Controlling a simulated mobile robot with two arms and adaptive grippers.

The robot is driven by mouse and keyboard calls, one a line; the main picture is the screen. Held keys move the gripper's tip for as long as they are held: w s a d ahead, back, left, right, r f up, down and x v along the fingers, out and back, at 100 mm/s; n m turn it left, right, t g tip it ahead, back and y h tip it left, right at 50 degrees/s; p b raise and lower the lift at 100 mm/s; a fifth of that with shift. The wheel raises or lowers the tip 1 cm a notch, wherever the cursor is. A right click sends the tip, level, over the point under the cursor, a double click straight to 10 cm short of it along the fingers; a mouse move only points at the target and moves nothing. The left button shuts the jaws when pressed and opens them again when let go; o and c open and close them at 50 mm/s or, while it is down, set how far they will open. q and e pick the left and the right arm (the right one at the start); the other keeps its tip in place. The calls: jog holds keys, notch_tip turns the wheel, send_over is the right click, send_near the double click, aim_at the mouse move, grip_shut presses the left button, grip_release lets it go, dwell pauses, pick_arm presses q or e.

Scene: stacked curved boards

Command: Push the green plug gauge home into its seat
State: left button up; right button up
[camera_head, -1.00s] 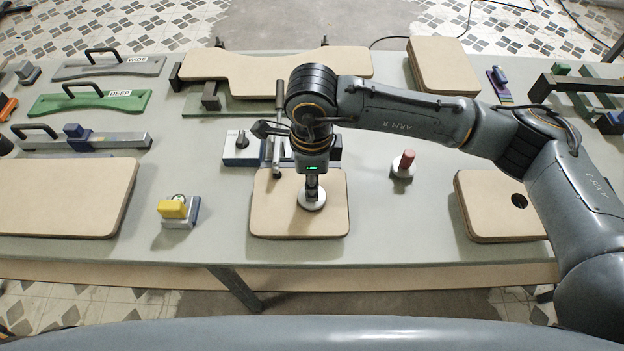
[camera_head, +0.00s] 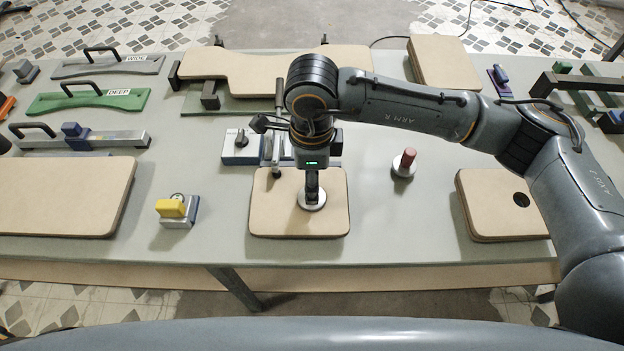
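A small square tan board (camera_head: 272,216) lies at the front middle of the table. A pale metal round flange (camera_head: 320,205) sits on it, directly below my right gripper (camera_head: 312,196). It looks like the base of the green plug gauge, though no green shows on it. The dark fingers reach straight down to the flange and look closed together around its handle, which they hide. The seat under the flange is hidden, and I cannot tell whether a gap is left beneath it. My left gripper is out of view.
A red-topped plug gauge (camera_head: 404,162) stands to the right. A board with a dark hole (camera_head: 520,200) lies at the front right. A yellow-topped block (camera_head: 172,209) stands left of the square board. A blue-and-white block (camera_head: 236,150) is just behind it.

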notch_tip(320, 180, up, 11)
jog(key=shift+f, duration=0.15)
dwell(0.5)
